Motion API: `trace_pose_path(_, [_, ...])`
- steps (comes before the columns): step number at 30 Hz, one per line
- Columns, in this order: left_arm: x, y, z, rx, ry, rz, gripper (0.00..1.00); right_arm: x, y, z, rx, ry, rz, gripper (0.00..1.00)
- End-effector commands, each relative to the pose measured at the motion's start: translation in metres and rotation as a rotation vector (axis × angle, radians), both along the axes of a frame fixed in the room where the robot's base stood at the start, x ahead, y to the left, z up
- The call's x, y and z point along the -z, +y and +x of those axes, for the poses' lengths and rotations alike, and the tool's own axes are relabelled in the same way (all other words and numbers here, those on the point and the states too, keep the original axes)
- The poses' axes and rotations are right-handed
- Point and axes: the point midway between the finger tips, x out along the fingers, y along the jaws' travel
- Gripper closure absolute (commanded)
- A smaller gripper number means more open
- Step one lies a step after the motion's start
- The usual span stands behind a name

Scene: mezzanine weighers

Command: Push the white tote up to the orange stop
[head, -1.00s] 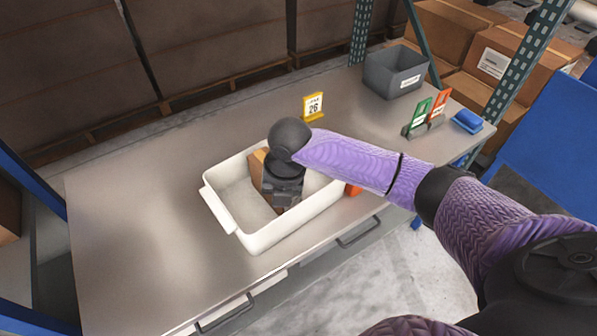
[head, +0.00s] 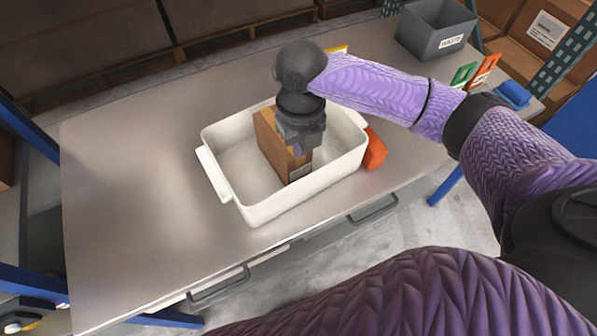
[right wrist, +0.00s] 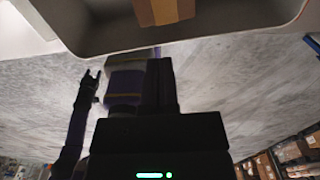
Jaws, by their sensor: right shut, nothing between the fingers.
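The white tote (head: 222,189) stands on the grey worktop with a brown carton (head: 272,146) inside; its rim and the carton also show at the top of the right wrist view (right wrist: 92,40). The orange stop (head: 375,150) is at the tote's right end, touching it or very close; the tote's rim partly hides the joint. My right gripper (head: 303,150) is shut and empty, above the tote and in front of part of the carton. I cannot tell whether it touches the carton. Its dark fingers show mid-frame in the right wrist view (right wrist: 160,68).
A grey bin (head: 437,40) stands at the back right. Green (head: 463,76) and orange (head: 487,68) tags and a blue item (head: 513,94) are near the right edge. A yellow tag (head: 337,50) is behind my wrist. The worktop's left side is clear.

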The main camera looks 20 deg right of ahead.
Motion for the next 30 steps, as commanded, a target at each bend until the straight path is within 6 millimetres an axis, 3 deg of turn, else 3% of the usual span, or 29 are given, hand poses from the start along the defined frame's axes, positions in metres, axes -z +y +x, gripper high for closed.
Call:
trace_pose_path(9, [0.022,-0.002,-0.002,-0.002,0.005,-0.004,0.41,0.059,0.0,-0.001,0.0,0.004,0.0,1.0])
trace_pose_path(15, [0.032,-0.002,-0.004,-0.003,0.008,-0.005,0.41,0.089,0.0,-0.001,0.0,0.002,-0.001,1.0])
trace_pose_path(30, [0.031,-0.002,-0.006,-0.003,0.011,-0.006,0.41,0.095,0.0,-0.001,0.0,-0.001,-0.001,1.0])
